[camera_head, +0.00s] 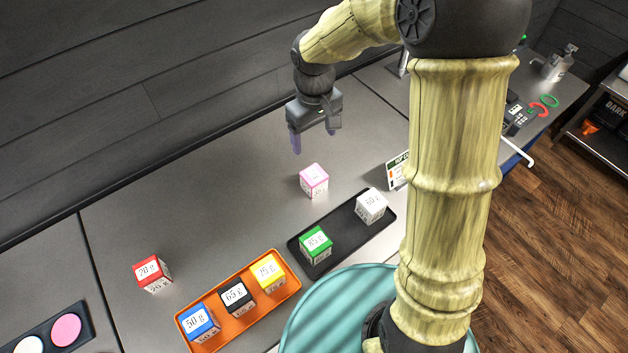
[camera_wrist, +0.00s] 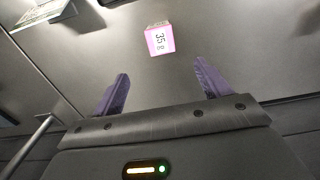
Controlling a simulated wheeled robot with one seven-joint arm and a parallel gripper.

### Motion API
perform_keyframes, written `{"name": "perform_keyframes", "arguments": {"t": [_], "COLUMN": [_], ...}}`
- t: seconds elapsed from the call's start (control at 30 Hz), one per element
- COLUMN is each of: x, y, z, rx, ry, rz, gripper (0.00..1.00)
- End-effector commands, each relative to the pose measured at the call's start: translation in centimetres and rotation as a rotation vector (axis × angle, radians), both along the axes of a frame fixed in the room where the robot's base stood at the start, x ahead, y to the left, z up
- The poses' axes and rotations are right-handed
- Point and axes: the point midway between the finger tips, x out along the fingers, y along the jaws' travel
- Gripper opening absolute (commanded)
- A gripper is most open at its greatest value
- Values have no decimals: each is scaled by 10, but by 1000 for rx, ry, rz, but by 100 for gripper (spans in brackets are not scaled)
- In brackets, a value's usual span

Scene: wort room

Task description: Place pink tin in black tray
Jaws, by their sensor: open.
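The pink tin (camera_head: 314,180) is a small pink and white cube standing on the grey counter, just behind the black tray. It also shows in the wrist view (camera_wrist: 160,40), beyond the fingertips, with a label that seems to read 35 g. The black tray (camera_head: 345,235) holds a green tin (camera_head: 316,243) at its left and a white tin (camera_head: 370,205) at its right, with a bare gap between them. My gripper (camera_head: 313,142) is open and empty, above the counter and behind the pink tin, apart from it. Its purple fingers (camera_wrist: 158,90) are spread.
An orange tray (camera_head: 240,329) holds blue, black and yellow tins. A red tin (camera_head: 152,272) stands alone on the counter. A small sign (camera_head: 398,171) stands near the black tray's right end. The counter around the pink tin is clear.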

Motion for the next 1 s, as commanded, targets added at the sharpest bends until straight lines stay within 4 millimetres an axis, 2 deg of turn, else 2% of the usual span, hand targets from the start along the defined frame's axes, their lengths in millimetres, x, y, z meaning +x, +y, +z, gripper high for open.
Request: {"name": "perform_keyframes", "arguments": {"t": [0.2, 0.33, 0.8, 1.0], "x": [0, -1, -1, -1], "y": [-1, -1, -1, -1], "z": [-2, -13, -94, -119], "rx": [0, -1, -1, -1], "ry": [0, 3, 4, 2], "rz": [-2, -3, -4, -5], "gripper": [76, 76, 76, 76]}}
